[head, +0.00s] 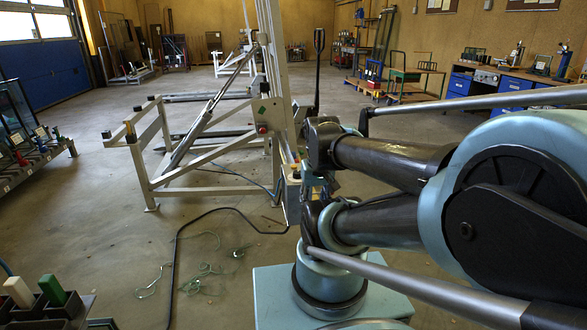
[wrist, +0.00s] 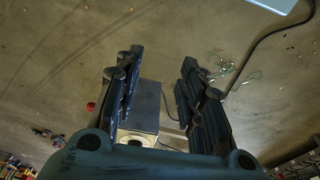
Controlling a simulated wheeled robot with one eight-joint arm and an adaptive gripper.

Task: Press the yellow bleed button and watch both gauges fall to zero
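The tilting glass frame (head: 205,150) is a pale steel stand with a tall upright. A grey box (head: 292,200) is on its right side, close to my gripper (head: 318,182). In the wrist view my gripper (wrist: 160,64) has its two dark fingers wide apart with nothing held. A grey box (wrist: 139,104) shows between and beyond the fingers, with a pale end bearing a dark round spot; I cannot tell whether they touch. A red knob (wrist: 91,106) is left of the fingers. I cannot make out the yellow bleed button or either gauge.
A black hose (head: 205,212) and loose green cord (head: 205,270) lie on the floor. A rack with coloured handles (head: 30,150) stands at left. A dark tray (head: 45,310) is at lower left. Workbenches (head: 510,80) line the back right. Floor left of the frame is open.

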